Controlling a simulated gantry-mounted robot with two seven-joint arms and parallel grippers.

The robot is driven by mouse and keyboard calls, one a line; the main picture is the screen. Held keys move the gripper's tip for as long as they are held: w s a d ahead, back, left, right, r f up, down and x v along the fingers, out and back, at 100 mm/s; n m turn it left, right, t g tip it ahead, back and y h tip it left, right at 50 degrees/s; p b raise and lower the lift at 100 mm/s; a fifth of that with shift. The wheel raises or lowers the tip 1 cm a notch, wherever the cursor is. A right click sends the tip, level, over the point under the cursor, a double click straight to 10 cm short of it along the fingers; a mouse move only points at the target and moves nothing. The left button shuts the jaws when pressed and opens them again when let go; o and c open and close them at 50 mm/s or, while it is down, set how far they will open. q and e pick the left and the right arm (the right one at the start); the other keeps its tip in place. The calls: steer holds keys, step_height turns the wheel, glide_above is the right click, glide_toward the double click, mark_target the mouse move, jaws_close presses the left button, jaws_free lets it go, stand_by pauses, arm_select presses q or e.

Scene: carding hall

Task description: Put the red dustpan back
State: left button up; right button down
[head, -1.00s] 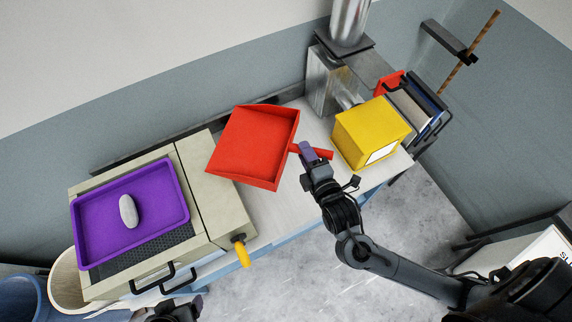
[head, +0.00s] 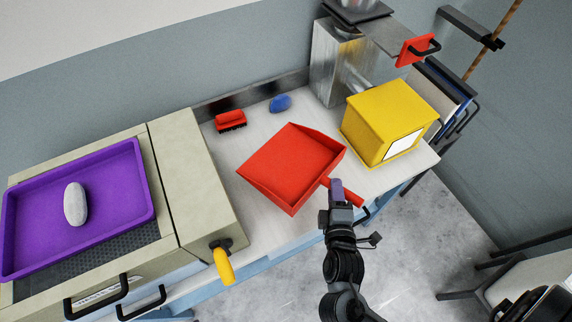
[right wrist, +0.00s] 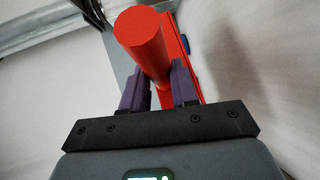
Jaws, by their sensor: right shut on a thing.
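The red dustpan (head: 292,165) is over the pale worktop, its pan towards the left and its handle (head: 346,192) pointing down right. My right gripper (head: 337,188) is shut on the handle. In the right wrist view, the round red handle (right wrist: 145,35) passes between the purple fingers of my right gripper (right wrist: 160,88). The pan is mostly hidden behind the handle there. Whether the pan touches the worktop is hard to tell. My left gripper is not in view.
A red brush (head: 230,121) and a blue object (head: 280,103) lie behind the pan. A yellow box (head: 390,115) stands right of it. A beige machine (head: 195,185) with a purple tray (head: 110,215) and yellow handle (head: 222,265) is left. A red plate (head: 416,49) is at the back right.

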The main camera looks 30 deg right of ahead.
mark_target(322, 171)
steer(key=w+d+f+b, duration=0.1)
steer(key=w+f, duration=0.2)
steer(key=w+d+f+b, duration=0.1)
steer(key=w+f, duration=0.2)
steer(key=w, duration=0.1)
steer(key=w+d+f+b, duration=0.2)
steer(key=w+f, duration=0.1)
steer(key=shift+w, duration=0.25)
steer(key=shift+f+b, duration=0.6)
steer(key=shift+f, duration=1.35)
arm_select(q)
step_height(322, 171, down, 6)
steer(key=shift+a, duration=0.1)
arm_select(e)
steer(key=shift+f, duration=0.15)
steer(key=c, duration=0.8)
jaws_free()
steer(key=shift+c, duration=0.2)
